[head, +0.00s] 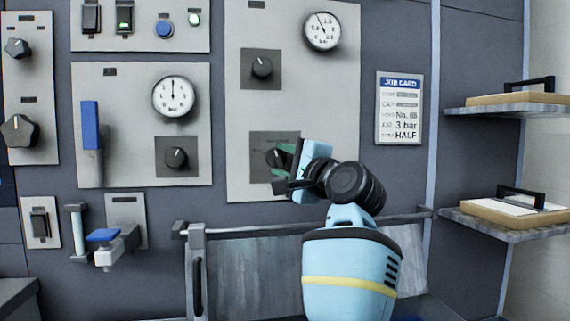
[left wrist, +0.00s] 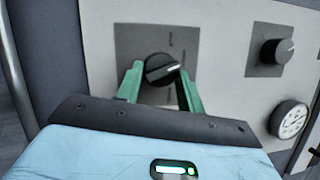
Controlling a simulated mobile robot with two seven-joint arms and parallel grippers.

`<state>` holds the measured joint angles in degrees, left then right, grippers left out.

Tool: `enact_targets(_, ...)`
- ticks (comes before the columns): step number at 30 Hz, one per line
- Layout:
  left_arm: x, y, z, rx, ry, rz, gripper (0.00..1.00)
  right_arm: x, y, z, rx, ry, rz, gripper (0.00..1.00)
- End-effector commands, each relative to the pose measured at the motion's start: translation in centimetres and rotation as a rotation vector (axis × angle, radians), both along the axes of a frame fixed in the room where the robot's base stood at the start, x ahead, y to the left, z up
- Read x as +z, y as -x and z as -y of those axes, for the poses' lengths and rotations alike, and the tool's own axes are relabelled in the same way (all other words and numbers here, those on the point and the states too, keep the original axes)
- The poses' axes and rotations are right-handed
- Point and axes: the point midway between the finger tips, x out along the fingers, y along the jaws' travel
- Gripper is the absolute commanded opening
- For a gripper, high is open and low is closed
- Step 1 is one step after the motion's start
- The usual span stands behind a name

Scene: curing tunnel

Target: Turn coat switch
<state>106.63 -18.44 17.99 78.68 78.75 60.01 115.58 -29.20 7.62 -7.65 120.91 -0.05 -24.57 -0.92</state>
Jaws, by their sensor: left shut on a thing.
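The coat switch, as far as I can tell, is the black rotary knob (left wrist: 160,70) with a white pointer line on a dark square plate, on the lower part of a tall light panel. In the head view its dark plate (head: 262,142) is partly covered by my left gripper (head: 287,165). In the left wrist view the green fingers of my left gripper (left wrist: 158,84) stand on either side of the knob and are shut on it. The plate's small lettering is too blurred to read. My right gripper is not in view.
Another knob (head: 262,67) and a gauge (head: 322,31) sit higher on the same panel. A job card (head: 399,109) hangs to the right, reading 3 bar and HALF. A rail (head: 300,225) runs below, and shelves with trays (head: 515,210) jut out at right.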

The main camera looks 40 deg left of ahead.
Motion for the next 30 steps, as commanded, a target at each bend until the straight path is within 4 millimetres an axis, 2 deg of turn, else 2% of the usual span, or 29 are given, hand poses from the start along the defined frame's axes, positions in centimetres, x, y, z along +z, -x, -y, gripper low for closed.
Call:
enact_targets(9,0.05,-0.01,0.02,-0.001,-0.001,0.001,0.15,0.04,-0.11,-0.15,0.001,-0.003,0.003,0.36)
enact_targets(10,0.04,-0.01,0.02,-0.001,-0.001,0.000,0.41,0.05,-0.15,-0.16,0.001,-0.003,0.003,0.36)
enact_targets(15,0.03,0.00,0.01,0.000,-0.001,0.000,0.59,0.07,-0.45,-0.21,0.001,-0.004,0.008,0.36)
enact_targets(30,-0.04,0.01,-0.04,0.000,-0.020,-0.023,0.59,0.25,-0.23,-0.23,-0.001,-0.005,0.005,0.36)
